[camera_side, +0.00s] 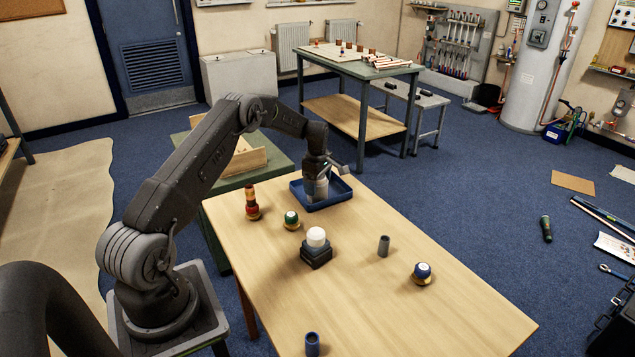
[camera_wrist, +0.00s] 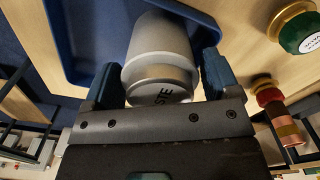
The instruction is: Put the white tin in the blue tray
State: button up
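The white tin (camera_wrist: 160,45) stands within the blue tray (camera_wrist: 65,40), its dark-lettered lid end towards the wrist camera. In the side view the tin (camera_side: 317,188) is upright inside the tray (camera_side: 330,204), low at its floor; whether it touches the floor is hard to see. My gripper (camera_wrist: 163,70) is around the tin, one finger on each side. Narrow gaps seem to show between the fingers and the tin, so the fingers look open. In the side view my gripper (camera_side: 320,172) is right above the tray and covers the tin's top.
On the table (camera_side: 400,315) are a red-and-brown stack (camera_side: 251,203), a green-topped tin (camera_side: 291,220), a white-topped item on a black block (camera_side: 316,240), a grey cylinder (camera_side: 384,246), a blue-topped tin (camera_side: 422,272) and a dark blue cylinder (camera_side: 312,344). The right front is clear.

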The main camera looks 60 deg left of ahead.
jog(key=shift+o, duration=1)
notch_tip(320, 180, up, 12)
jog(key=shift+r, duration=0.1)
jog(key=s+d+r+m+t, duration=0.1)
jog(key=s+d+r+m, duration=0.35)
jog(key=d+r, duration=0.5)
jog(key=s+d+r+m+t, duration=0.1)
jog(key=s+d+r+m, duration=0.2)
jog(key=d+r+m, duration=0.45)
jog(key=s+d+m+t, duration=0.1)
jog(key=s+d+m, duration=0.4)
jog(key=s+d, duration=0.4)
jog(key=s+d+m+t, duration=0.2)
jog(key=s+d+m, duration=0.4)
jog(key=s+d, duration=0.3)
jog(key=s, duration=0.4)
jog(key=shift+f+m+t, duration=0.3)
jog(key=shift+f, duration=0.05)
